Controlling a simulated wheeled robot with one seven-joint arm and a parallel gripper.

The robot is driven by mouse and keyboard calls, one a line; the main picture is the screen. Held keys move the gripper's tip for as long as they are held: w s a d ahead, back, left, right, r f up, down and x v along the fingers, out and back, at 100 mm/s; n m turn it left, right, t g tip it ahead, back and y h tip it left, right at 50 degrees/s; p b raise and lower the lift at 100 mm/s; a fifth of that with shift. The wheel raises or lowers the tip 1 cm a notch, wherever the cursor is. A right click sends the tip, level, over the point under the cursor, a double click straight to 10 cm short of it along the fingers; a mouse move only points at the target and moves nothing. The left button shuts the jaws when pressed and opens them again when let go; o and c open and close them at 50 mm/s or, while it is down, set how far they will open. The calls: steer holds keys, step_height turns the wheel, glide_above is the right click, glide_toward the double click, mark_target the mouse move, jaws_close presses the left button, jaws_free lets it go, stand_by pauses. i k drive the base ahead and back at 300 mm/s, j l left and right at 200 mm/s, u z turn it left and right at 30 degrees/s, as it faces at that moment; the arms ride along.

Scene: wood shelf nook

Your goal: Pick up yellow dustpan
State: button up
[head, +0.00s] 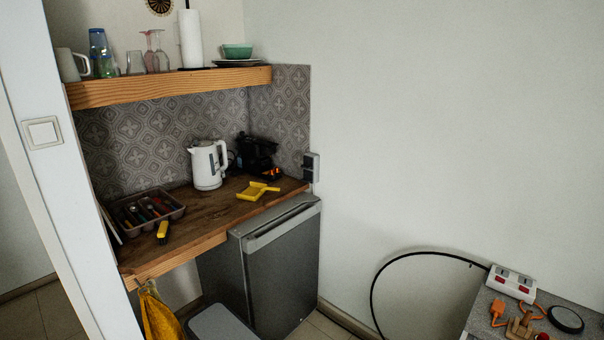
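The yellow dustpan (257,191) lies on the wooden counter (207,216), near its right end and close to the front edge, above the small fridge. Its handle points to the right. A yellow-handled brush (162,229) lies apart from it, at the left front of the counter. My gripper is not in view.
A white kettle (207,165) and a dark appliance (257,152) stand behind the dustpan. A cutlery tray (146,209) sits at the left. A wooden shelf (170,86) with glasses hangs above. The grey fridge (283,265) stands below; a side table (480,313) is at right.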

mark_target(255, 190)
steer(key=i+l+z, duration=0.1)
steer(key=i, duration=0.5)
steer(key=i+l, duration=0.2)
steer(key=i, duration=0.4)
steer(key=i+u, duration=0.45)
steer(key=i+l+u, duration=0.15)
steer(key=u, duration=0.3)
steer(key=i+l+u, duration=0.55)
steer(key=i+u, duration=0.3)
steer(key=i+l+u, duration=0.3)
steer(key=u, duration=0.15)
steer(key=i, duration=0.1)
